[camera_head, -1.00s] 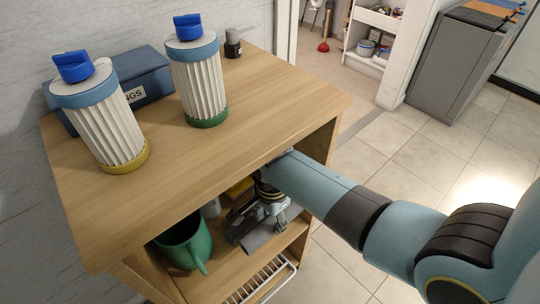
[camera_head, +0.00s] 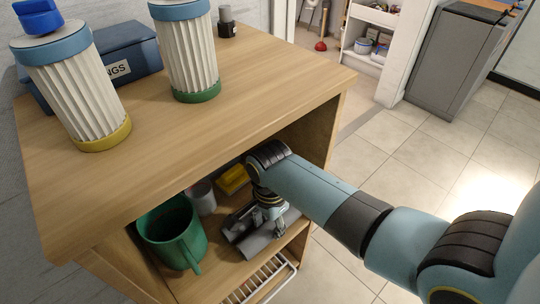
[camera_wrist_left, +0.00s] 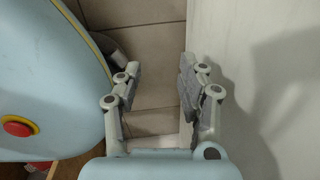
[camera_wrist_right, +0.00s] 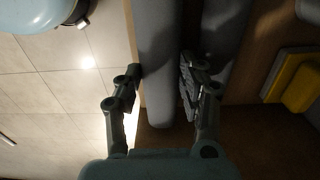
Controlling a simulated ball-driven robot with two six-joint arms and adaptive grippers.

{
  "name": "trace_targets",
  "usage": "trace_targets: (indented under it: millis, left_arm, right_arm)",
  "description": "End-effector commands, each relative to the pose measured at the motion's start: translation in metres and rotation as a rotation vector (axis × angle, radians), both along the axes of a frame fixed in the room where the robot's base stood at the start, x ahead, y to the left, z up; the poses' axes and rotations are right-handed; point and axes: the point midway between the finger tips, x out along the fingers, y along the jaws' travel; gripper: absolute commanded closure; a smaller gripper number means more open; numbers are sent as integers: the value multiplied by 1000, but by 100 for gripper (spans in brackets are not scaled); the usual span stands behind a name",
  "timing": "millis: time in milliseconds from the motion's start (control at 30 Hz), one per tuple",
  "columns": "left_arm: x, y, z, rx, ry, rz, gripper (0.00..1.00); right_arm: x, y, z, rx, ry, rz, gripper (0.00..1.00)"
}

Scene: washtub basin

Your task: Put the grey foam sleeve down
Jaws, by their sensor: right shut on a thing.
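My right gripper (camera_head: 277,232) is inside the cabinet's shelf opening, shut on the grey foam sleeve (camera_head: 258,244). In the right wrist view the sleeve (camera_wrist_right: 158,45) runs lengthwise between the two fingers of the right gripper (camera_wrist_right: 160,82). The sleeve lies close to the shelf board; I cannot tell whether it bears on it. A second grey tube-like piece (camera_wrist_right: 222,35) lies alongside it, to the right in that view. My left gripper (camera_wrist_left: 155,82) shows only in the left wrist view, open and empty beside a pale wall.
A green mug (camera_head: 172,238), a grey cylinder (camera_head: 202,197) and a yellow block (camera_head: 233,179) stand left of the sleeve on the shelf. The wooden top (camera_head: 200,130) overhangs the opening. It bears two pleated filters (camera_head: 80,95) (camera_head: 187,62) and a blue box (camera_head: 118,68). A wire rack (camera_head: 265,281) is below.

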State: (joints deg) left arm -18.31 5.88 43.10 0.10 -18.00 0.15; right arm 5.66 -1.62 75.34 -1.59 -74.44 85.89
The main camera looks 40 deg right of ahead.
Motion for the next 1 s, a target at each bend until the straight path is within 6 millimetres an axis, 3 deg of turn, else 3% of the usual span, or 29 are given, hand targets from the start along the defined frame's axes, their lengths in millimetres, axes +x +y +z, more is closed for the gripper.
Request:
trace_targets:
  millis: [567,600,700,800,1000]
  left_arm:
    - [-3,0,-6,-1,4,0,60]
    - [-3,0,-6,-1,4,0,60]
    - [-3,0,-6,-1,4,0,60]
    - [-3,-1,-6,-1,4,0,60]
    - [-2,-2,-6,-3,3,1,60]
  right_arm:
    - [0,0,-12,0,1,0,86]
    - [0,0,-12,0,0,0,57]
    - [0,0,-11,0,0,0,44]
    - [0,0,-11,0,0,0,33]
    - [0,0,-11,0,0,0,33]
